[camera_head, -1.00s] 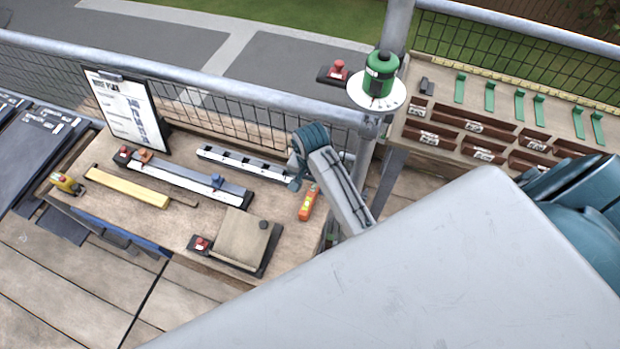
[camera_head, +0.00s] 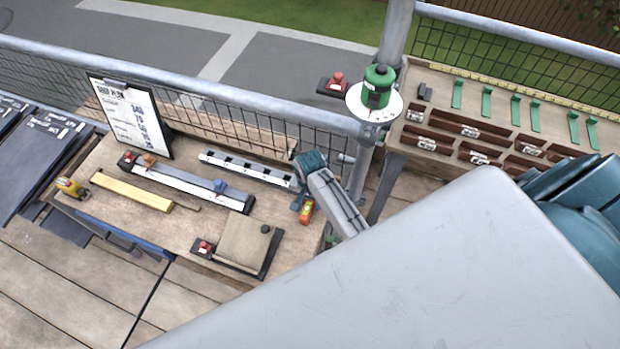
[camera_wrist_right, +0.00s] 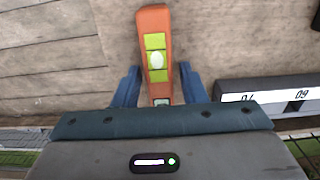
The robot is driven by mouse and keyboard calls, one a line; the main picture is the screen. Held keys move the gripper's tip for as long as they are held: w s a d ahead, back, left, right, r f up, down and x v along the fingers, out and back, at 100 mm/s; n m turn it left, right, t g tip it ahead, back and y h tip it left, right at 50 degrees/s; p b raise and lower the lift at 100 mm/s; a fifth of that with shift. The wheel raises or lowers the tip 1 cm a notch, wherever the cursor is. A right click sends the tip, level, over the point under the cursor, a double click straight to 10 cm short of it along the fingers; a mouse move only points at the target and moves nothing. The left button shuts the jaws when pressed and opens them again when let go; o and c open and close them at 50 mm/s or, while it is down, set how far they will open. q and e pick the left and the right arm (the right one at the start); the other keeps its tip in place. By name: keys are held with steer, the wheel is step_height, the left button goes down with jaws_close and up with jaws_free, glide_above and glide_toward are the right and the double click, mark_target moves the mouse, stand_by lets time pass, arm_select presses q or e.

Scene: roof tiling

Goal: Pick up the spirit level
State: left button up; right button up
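The spirit level is a short orange bar with yellow-green vial windows. In the right wrist view the spirit level (camera_wrist_right: 154,40) lies between the two blue fingers of my right gripper (camera_wrist_right: 158,85), with a gap on each side. In the head view the spirit level (camera_head: 307,211) lies on the right part of the wooden workbench, partly hidden by the gripper. My right gripper (camera_head: 299,203) is open above it; whether it touches the level I cannot tell. My left gripper is not in view.
The workbench (camera_head: 180,222) also holds a yellow bar (camera_head: 131,191), a long metal rail tool (camera_head: 190,184), a slotted rail (camera_head: 248,168) and a block on a dark base (camera_head: 243,243). A clipboard (camera_head: 130,115) stands behind. A divided wooden tray (camera_head: 455,118) is at right.

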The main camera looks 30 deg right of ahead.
jaws_close()
steer(key=shift+r, duration=0.1)
